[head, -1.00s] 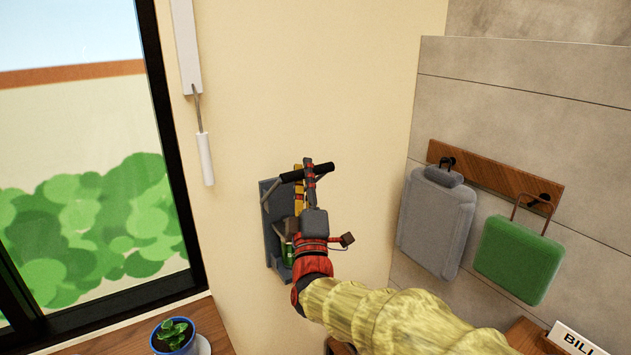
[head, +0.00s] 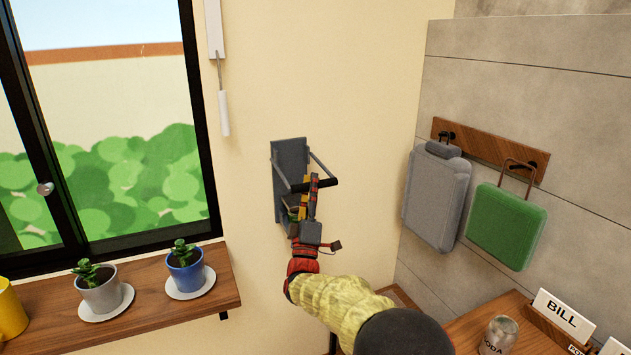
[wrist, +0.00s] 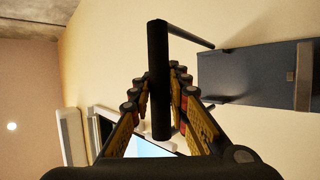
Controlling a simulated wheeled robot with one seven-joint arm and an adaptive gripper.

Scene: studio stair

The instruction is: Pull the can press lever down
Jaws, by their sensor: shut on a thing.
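The can press is a dark grey plate (head: 291,160) fixed to the cream wall, with two side arms leading to a black lever bar (head: 322,183). The bar stands out from the wall, below the plate's top edge. My gripper (head: 313,188) is shut on the bar. In the wrist view the bar (wrist: 159,70) runs between the fingers of my gripper (wrist: 160,85), and the plate (wrist: 240,75) is to the right. Something green shows low in the press, mostly hidden behind my gripper, so I cannot tell what it is.
A wooden shelf (head: 222,290) with a grey pot (head: 101,292) and blue pot (head: 186,274) is left. A grey case (head: 437,197) and green case (head: 506,226) hang right. A soda can (head: 498,336) and BILL sign (head: 562,315) stand lower right.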

